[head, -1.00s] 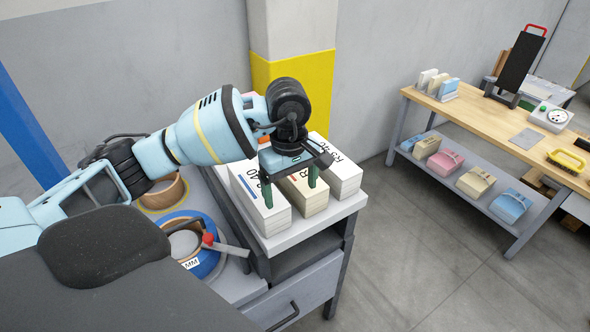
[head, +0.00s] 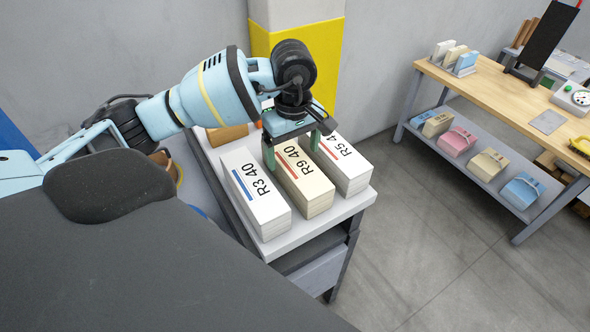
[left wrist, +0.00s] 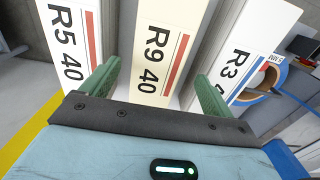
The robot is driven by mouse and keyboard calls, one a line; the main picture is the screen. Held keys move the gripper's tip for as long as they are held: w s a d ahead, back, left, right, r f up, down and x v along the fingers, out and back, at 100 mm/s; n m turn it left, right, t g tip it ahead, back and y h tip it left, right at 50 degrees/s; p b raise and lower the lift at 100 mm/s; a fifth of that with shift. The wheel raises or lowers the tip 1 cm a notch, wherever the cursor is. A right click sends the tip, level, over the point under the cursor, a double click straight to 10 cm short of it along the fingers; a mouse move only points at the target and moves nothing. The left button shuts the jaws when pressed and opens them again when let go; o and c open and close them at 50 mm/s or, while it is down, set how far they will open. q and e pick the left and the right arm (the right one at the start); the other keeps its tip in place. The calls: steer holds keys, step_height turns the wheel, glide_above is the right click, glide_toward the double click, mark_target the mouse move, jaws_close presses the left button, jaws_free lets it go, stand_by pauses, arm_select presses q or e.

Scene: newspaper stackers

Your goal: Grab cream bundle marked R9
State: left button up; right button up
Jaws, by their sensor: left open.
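The cream bundle marked R9 40 (head: 307,186) stands on the grey cart top, between two white bundles. It has a red stripe and also shows in the left wrist view (left wrist: 160,45). My left gripper (head: 292,150) is open above the far end of the R9 bundle. In the left wrist view its green fingers (left wrist: 156,90) are spread, one on each side of the R9 bundle, near the gaps to its neighbours. I cannot tell how far down they reach. My right gripper is not in view.
The white R3 40 bundle (head: 256,195) stands left of R9, and a white R5 bundle (head: 347,168) stands right. A yellow-banded pillar (head: 325,70) is close behind the gripper. A wooden bench (head: 490,98) with more bundles stands at right across open floor.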

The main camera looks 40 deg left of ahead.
mark_target(295, 161)
arm_select(q)
steer(key=shift+f, duration=0.6)
steer(key=shift+d+f, duration=0.1)
steer(key=shift+f, duration=0.3)
step_height(295, 161, down, 4)
steer(key=shift+w+f+p, duration=0.1)
steer(key=shift+f+p, duration=0.05)
steer(key=shift+p, duration=0.15)
steer(key=c, duration=1.8)
steer(key=shift+w, duration=0.1)
steer(key=shift+c, duration=0.2)
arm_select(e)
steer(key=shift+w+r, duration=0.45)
